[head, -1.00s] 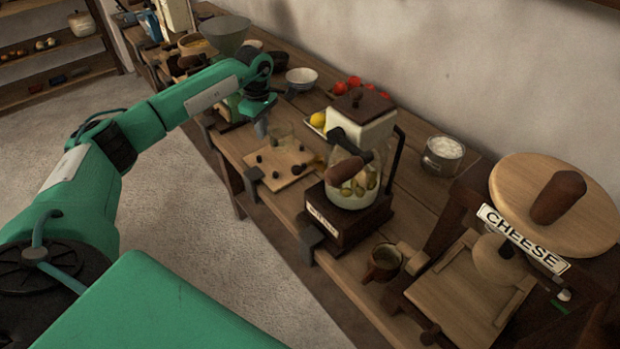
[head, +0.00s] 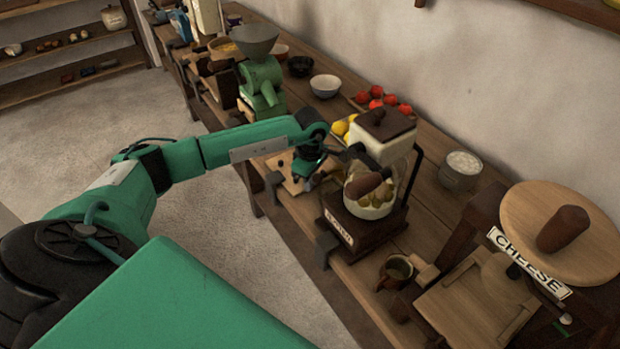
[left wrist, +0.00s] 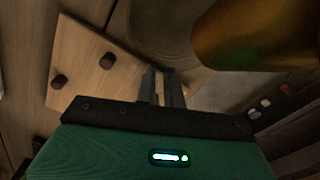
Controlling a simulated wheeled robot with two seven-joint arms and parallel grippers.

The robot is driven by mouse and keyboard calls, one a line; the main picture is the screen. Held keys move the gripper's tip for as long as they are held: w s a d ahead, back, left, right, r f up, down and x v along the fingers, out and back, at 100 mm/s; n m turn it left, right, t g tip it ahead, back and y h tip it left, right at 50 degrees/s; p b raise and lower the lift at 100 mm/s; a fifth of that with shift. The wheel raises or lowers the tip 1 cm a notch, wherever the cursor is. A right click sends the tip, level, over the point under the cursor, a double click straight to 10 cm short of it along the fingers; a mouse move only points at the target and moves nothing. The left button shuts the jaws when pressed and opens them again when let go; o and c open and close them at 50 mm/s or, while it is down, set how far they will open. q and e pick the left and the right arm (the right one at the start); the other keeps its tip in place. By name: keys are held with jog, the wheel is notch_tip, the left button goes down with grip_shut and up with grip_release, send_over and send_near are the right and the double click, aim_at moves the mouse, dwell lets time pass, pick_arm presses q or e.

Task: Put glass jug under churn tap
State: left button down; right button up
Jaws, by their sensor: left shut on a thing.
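My left gripper (head: 302,180) is over the small wooden board at the table's front edge, left of what looks like the churn. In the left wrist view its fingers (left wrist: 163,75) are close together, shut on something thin. A faint, clear round shape (left wrist: 158,35) just beyond the fingertips looks like the glass jug; its outline is hard to make out. In the head view the arm and gripper hide it. My right gripper is not in view.
The wooden board (left wrist: 82,62) carries small dark pieces. A green grinder (head: 262,85), white bowl (head: 325,85) and red fruit (head: 378,98) are behind. A golden rounded thing (left wrist: 255,35) is near the fingers.

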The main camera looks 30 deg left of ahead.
pick_arm(q)
jog(key=shift+f, duration=0.15)
jog(key=c, duration=1.7)
grip_release()
jog(key=shift+o, duration=1)
jog(key=shift+a+r, duration=0.1)
jog(key=shift+r, duration=0.15)
notch_tip(320, 180, up, 4)
jog(key=shift+r+b, duration=0.15)
jog(key=shift+b, duration=0.5)
notch_tip(320, 180, up, 6)
jog(key=shift+r+b, duration=0.1)
jog(key=shift+b, duration=0.4)
jog(key=shift+r, duration=0.7)
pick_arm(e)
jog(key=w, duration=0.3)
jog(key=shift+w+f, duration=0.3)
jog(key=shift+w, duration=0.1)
